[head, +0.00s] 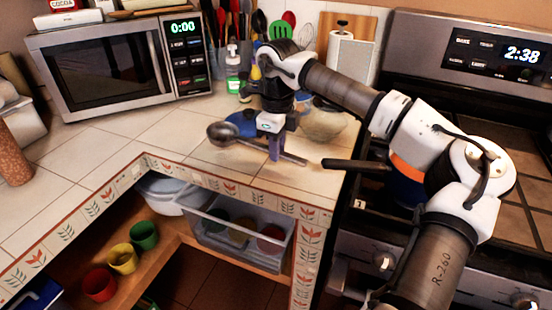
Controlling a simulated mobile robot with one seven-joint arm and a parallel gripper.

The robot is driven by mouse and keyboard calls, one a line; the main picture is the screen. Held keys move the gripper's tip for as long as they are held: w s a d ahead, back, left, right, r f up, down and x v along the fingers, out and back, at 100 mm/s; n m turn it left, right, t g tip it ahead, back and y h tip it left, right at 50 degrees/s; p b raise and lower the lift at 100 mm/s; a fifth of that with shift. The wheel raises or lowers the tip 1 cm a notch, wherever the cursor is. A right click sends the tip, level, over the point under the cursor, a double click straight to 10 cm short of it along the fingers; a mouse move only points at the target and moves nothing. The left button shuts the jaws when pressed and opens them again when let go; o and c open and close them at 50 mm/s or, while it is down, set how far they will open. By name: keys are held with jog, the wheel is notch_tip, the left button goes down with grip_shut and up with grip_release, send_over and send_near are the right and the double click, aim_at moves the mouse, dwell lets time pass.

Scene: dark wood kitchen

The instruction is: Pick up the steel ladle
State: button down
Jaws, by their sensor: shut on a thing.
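The steel ladle (222,134) is on the tiled counter near its front edge. Its round bowl is at the left and its handle runs to the right and slightly toward the front. My gripper (275,152) points down over the middle of the handle and is shut on it. The handle's end shows to the right of the fingers. Whether the ladle touches the counter or is slightly raised I cannot tell.
A microwave (110,66) stands at the back left. A pan handle (356,164) sticks out from the stove (475,75) at the right. A glass bowl (323,122) and a blue item (241,122) are behind my gripper. Cups (122,258) stand on the shelf below.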

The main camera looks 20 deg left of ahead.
notch_tip(320, 180, up, 16)
jog(key=shift+b, duration=0.3)
dwell(1.3)
